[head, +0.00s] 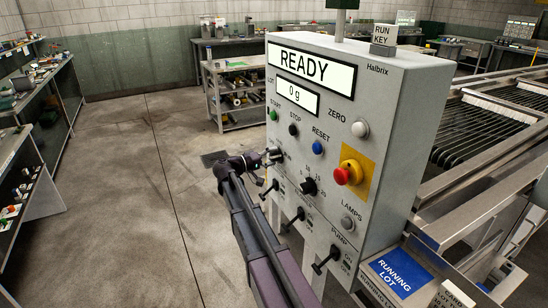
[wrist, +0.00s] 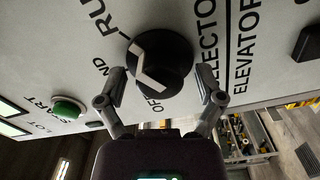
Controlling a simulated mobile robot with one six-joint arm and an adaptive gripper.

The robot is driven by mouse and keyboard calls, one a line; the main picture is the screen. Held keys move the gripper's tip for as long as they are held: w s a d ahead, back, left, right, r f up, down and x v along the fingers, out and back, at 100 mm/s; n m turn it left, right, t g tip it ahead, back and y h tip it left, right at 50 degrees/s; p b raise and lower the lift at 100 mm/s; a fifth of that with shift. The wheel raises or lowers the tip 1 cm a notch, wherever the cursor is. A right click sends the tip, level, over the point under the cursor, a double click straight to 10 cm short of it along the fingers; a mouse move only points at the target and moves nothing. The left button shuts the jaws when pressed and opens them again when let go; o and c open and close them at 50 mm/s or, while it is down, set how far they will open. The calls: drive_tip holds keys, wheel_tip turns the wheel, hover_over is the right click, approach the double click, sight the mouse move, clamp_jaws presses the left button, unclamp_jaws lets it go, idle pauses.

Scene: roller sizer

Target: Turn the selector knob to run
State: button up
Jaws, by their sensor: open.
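The selector knob (wrist: 176,62) is round and black with a bent white marking on its face. In the wrist view it sits on the grey panel among rotated labels reading RUN, ND and OF, partly hidden, with SELECTOR lettering to its right. One end of the white marking lies near the OF label. My gripper (wrist: 160,86) is open, one finger on each side of the knob's lower part; I cannot tell whether either touches it. In the head view my gripper (head: 272,156) is at the left part of the control panel (head: 405,100) and hides most of the knob.
The READY display (head: 310,68) is lit above a 0 g display. Near my gripper are a green START button (wrist: 68,108), another black knob (head: 309,186) and black T-handles (head: 294,218). A red emergency button (head: 347,173) sits farther right.

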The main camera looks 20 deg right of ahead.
drive_tip(key=shift+a, duration=0.1)
drive_tip(key=a, duration=1.1)
drive_tip(key=shift+s+a, duration=0.25)
drive_tip(key=shift+a, duration=0.15)
idle(0.3)
drive_tip(key=s+f+n+y+p, duration=0.2)
drive_tip(key=s+f+y+p, duration=0.45)
drive_tip(key=s, duration=0.65)
drive_tip(key=s+a+f+y+p, duration=0.2)
drive_tip(key=s+a+f+y, duration=0.1)
drive_tip(key=s+a+y, duration=0.7)
drive_tip(key=s+y, duration=0.1)
drive_tip(key=s, duration=0.1)
drive_tip(key=shift+s+a+n+g, duration=0.15)
drive_tip(key=shift+s+n+g, duration=0.15)
drive_tip(key=shift+s+n, duration=0.1)
